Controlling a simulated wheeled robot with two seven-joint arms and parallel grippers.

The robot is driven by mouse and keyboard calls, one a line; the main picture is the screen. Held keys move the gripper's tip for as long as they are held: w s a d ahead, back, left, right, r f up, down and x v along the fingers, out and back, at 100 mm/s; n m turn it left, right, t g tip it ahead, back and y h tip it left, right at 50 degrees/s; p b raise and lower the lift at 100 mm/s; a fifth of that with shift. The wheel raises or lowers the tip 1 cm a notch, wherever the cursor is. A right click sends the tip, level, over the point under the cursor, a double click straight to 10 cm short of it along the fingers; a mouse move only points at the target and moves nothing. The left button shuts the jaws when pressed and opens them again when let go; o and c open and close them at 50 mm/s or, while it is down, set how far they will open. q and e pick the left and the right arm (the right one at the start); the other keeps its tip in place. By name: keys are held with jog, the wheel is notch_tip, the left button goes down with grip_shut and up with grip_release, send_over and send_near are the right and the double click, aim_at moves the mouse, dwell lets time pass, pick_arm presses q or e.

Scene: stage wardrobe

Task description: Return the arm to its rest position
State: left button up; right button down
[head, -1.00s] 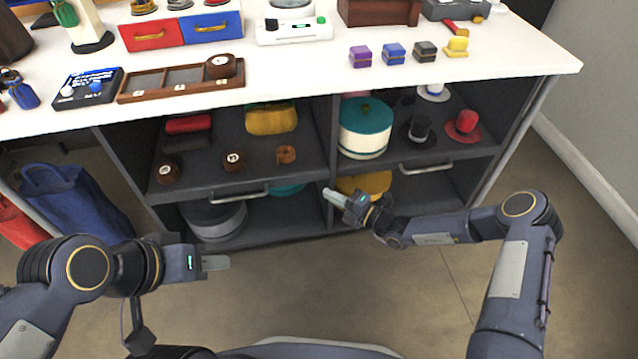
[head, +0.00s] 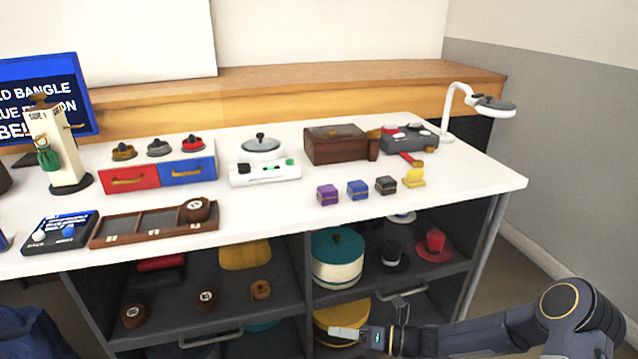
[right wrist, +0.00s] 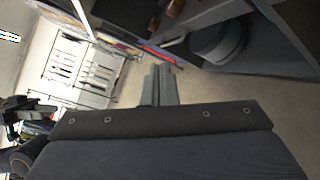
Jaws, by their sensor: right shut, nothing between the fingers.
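My right gripper (head: 350,334) is at the bottom of the head view, in front of the lower shelf of the cabinet. Its fingers point left, overlapping the yellow round box (head: 335,312) in the picture. In the right wrist view its fingers (right wrist: 160,84) are pressed together with nothing between them, over open floor beside the cabinet. My right arm (head: 520,325) comes in from the lower right. My left arm and gripper do not show in the head view now.
The white counter (head: 300,210) holds small boxes, a wooden tray (head: 120,240), a brown case (head: 335,147) and a white lamp (head: 450,110). Below it, shelves hold a teal-lidded box (head: 337,270) and a red hat (head: 435,243). A drawer handle (head: 210,338) sticks out.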

jog(key=s+d+r+n+g+h, duration=0.2)
jog(key=s+d+r+n+h, duration=0.1)
jog(key=s+r+n, duration=0.4)
jog(key=s+d+r+n+g+h, duration=0.1)
jog(key=s+d+r+n+h, duration=0.15)
jog(key=s+r+n, duration=0.4)
jog(key=s+d+r+n+t+h, duration=0.4)
jog(key=s+d+n+h, duration=0.45)
jog(key=s+n, duration=0.7)
notch_tip(320, 180, up, 30)
jog(key=w+d+n+y+p, duration=0.1)
jog(key=p, duration=2.9)
jog(key=shift+w+d+r+n+y+p, duration=0.2)
jog(key=shift+d+n+y+p, duration=0.1)
jog(key=shift+y, duration=0.1)
